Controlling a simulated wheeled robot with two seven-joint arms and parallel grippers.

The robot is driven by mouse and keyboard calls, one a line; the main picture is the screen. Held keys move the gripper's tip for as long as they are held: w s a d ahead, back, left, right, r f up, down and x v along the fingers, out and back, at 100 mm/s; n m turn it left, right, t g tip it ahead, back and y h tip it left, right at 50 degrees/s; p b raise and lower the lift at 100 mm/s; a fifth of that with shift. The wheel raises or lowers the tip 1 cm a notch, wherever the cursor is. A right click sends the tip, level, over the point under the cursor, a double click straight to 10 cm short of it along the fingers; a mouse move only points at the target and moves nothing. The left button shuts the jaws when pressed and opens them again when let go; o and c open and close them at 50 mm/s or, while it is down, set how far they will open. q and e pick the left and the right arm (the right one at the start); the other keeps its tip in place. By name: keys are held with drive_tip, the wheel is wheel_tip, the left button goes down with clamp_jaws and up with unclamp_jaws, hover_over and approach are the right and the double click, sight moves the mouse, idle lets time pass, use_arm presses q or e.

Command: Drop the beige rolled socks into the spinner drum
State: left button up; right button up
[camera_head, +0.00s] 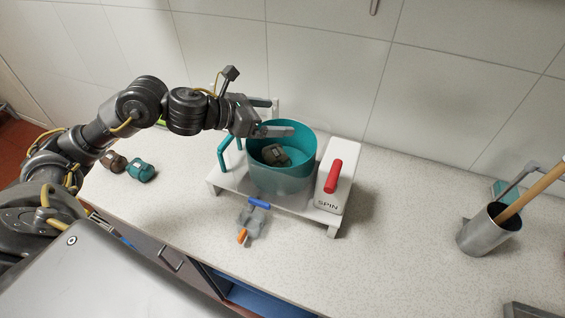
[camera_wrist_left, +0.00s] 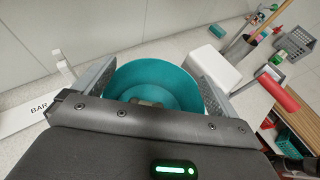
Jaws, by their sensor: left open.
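The spinner drum is a teal tub (camera_head: 305,143) with a clear lower wall, and it also shows in the left wrist view (camera_wrist_left: 190,88). A rolled sock bundle (camera_head: 275,154), dull grey-beige in the shade, lies inside the drum. Only a small part of the bundle (camera_wrist_left: 148,103) shows in the left wrist view, above my gripper's body. No other beige pair is in view. My left gripper (camera_head: 279,117) is open and empty above the drum's back left rim, its fingers apart from the bundle. My right gripper is not in view.
A white SPIN box (camera_head: 327,205) with a red handle (camera_head: 333,176) stands right of the drum. Brown (camera_head: 113,161) and teal (camera_head: 141,171) rolled socks lie at left. A clear item with blue and orange parts (camera_head: 252,218) lies in front. A metal cup (camera_head: 487,232) stands far right.

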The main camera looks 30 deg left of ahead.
use_arm(q)
drive_tip(key=b+v, duration=0.3)
drive_tip(key=v, duration=0.5)
idle(0.4)
